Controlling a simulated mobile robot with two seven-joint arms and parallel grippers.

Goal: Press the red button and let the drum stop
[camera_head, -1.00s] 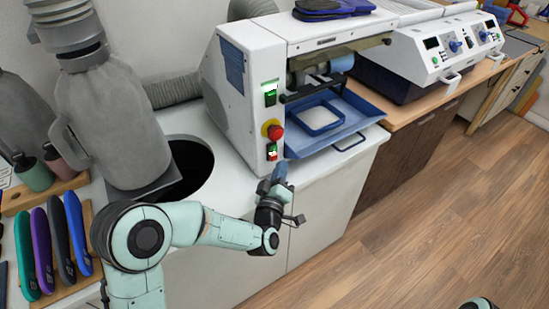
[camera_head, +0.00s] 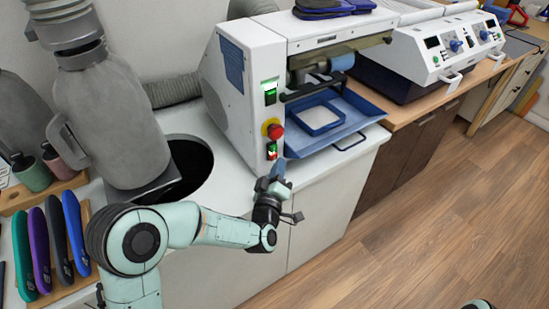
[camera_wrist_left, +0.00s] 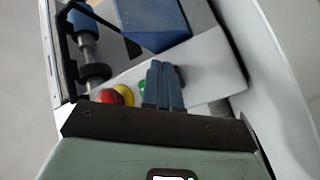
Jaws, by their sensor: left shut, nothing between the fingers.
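The white machine (camera_head: 250,75) stands on the counter. On its front edge is a red mushroom button (camera_head: 277,131) on a yellow base, with a small green-and-red switch (camera_head: 271,151) below it. A roller with a blue part (camera_head: 342,62), perhaps the drum, sits under the hood; its motion cannot be told. My left gripper (camera_head: 279,167) is shut and empty just below the switch. In the left wrist view the closed fingers (camera_wrist_left: 163,85) point at the panel, between a green part and a red part, with the mushroom button (camera_wrist_left: 110,97) to their left; contact is unclear.
A blue tray (camera_head: 365,115) with a handle juts from the machine's front. A grey duct with a hood (camera_head: 115,120) stands by a dark round hole (camera_head: 190,165) at left. Several insoles (camera_head: 40,245) stand in a rack at lower left.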

